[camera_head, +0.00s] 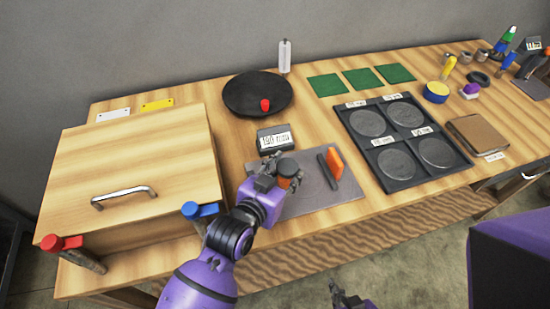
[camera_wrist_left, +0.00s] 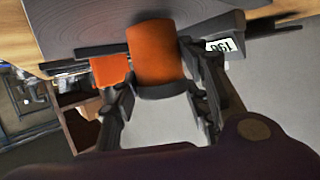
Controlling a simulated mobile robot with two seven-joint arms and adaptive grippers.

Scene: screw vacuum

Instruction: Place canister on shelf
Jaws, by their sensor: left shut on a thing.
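The canister is an orange cylinder with a dark cap (camera_head: 287,168) in the head view. It shows larger in the left wrist view (camera_wrist_left: 156,55), between the fingers. My left gripper (camera_head: 276,178) is shut on it above the grey mat (camera_head: 315,200) near the table's front edge; the wrist view also shows this gripper (camera_wrist_left: 155,90). My right gripper (camera_head: 341,295) is low in the head view, in front of the table and apart from the canister; its finger gap is unclear. I cannot tell which surface is the shelf; a wooden board (camera_head: 400,232) runs below the tabletop.
A wooden cabinet (camera_head: 130,160) with a metal handle stands at left, with red and blue clamps at its front. An orange block with a dark bar (camera_head: 334,163) stands on the mat. A black tray with round plates (camera_head: 385,180) lies right. A labelled box (camera_head: 274,140) sits behind.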

